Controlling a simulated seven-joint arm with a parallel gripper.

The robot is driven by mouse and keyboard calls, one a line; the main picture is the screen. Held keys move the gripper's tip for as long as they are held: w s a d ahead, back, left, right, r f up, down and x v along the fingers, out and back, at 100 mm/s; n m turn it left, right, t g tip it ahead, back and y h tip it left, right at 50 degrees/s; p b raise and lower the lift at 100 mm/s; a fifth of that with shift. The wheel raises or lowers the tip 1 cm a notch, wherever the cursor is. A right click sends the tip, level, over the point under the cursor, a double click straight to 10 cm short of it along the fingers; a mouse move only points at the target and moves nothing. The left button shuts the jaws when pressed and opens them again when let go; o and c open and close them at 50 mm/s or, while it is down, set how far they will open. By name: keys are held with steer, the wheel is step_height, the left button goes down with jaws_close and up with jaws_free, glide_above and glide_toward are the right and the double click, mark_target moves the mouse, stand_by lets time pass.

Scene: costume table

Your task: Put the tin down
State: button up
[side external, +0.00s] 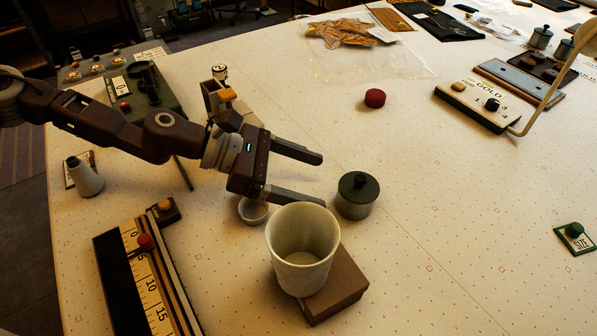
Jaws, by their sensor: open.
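A round grey-green tin (357,196) with a dark knobbed lid stands upright on the table, right of centre in the side external view. My gripper (324,180) is open, its two fingers pointing right toward the tin. The tin appears just beyond the fingertips, and nothing shows between the fingers. I cannot tell from this one view how high the fingers are above the table.
A pale cup (301,250) stands on a brown block (335,287) close in front of the tin. A small white bowl (253,211) sits under my gripper. A red round piece (375,98) lies behind.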

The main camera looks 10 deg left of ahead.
steer(key=shift+v, duration=1.2)
steer(key=shift+s, duration=0.1)
